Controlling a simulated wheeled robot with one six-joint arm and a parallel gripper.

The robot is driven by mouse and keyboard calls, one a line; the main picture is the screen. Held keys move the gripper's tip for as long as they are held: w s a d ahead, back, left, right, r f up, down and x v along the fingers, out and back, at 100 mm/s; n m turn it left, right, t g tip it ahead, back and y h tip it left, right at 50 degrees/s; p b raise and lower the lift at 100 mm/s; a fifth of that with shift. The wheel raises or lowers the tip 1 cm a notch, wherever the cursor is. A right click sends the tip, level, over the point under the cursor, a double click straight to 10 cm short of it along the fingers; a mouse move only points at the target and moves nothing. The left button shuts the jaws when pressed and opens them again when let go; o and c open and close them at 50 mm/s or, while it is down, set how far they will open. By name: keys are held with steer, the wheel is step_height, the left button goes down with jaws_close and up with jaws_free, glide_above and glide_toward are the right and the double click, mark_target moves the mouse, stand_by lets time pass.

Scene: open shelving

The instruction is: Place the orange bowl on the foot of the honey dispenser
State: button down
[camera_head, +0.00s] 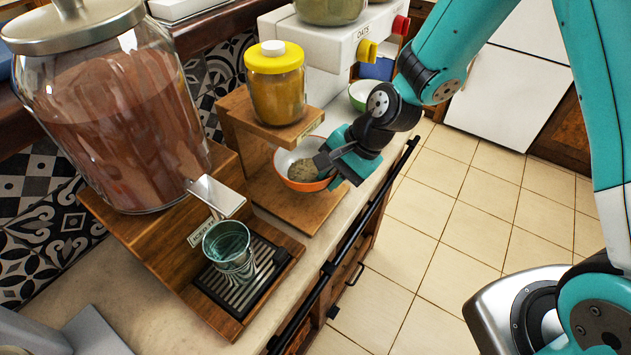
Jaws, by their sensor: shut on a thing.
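The orange bowl (289,165), white inside with some grainy food in it, is at the wooden foot of the honey dispenser, below its upper shelf. My gripper (325,163) is shut on the bowl's right rim; the fingertips are partly hidden by the gripper body. The honey dispenser has a yellow-lidded jar of honey (278,97) on a raised wooden stand (243,112). Its wooden foot (318,207) extends below and in front of the bowl. I cannot tell whether the bowl touches the foot or hovers just above it.
A large jar dispenser (115,120) with a tap stands at left, a glass (229,246) on its drip tray. A white oats dispenser (335,42) stands behind, with a green bowl (361,94) near it. A black rail (335,258) runs along the counter's front edge.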

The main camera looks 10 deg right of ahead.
mark_target(308, 168)
steer(key=a, duration=0.2)
steer(key=shift+w+a, duration=0.25)
steer(key=shift+a, duration=0.05)
steer(key=shift+a+f, duration=0.1)
steer(key=shift+a, duration=0.05)
steer(key=shift+f+p, duration=0.5)
steer(key=shift+f, duration=1.15)
steer(key=shift+f, duration=0.1)
steer(key=c, duration=1.3)
jaws_free()
steer(key=shift+c, duration=0.2)
